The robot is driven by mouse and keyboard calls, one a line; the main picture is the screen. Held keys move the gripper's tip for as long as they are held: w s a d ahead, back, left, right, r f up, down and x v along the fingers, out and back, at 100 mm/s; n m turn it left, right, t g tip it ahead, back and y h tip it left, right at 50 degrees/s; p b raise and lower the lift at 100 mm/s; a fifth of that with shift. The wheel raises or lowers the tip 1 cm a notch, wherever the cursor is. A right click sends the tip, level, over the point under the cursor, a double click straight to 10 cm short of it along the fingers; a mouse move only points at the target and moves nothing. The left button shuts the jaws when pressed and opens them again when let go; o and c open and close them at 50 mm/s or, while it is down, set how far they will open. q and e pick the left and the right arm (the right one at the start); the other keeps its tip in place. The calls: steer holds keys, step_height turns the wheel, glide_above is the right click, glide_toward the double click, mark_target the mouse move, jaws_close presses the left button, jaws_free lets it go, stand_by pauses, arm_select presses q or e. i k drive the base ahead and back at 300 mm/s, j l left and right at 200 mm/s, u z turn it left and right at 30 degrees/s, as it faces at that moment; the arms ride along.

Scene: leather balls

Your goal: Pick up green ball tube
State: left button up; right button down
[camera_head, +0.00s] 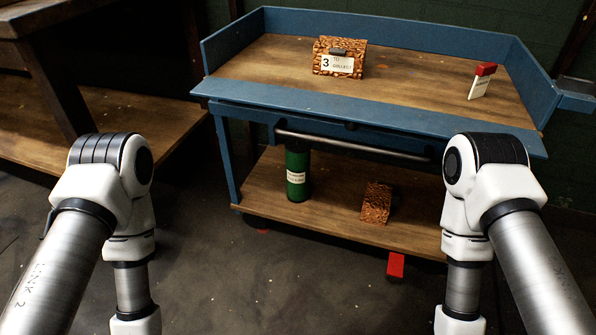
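A green tube (297,173) with a dark top and a white label stands upright on the lower shelf of a blue cart, left of its middle. Its top is close under the cart's metal handle bar. My two arms reach in from the left and right edges and bend downward in front of the cart. Both grippers are below the frame edge and out of sight. Nothing of mine touches the tube.
The blue cart (375,113) has a wooden top with a patterned box (326,49) bearing a sign, and a red and white item (482,81). A brown patterned block (376,203) sits on the lower shelf (335,212). A wooden bench (150,120) stands at left.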

mark_target(297, 165)
steer(key=i+l+z, duration=0.15)
steer(key=l, duration=0.3)
steer(key=i+l+z, duration=0.15)
steer(key=l, duration=0.25)
steer(key=i+l+z, duration=0.15)
steer(key=l, duration=0.25)
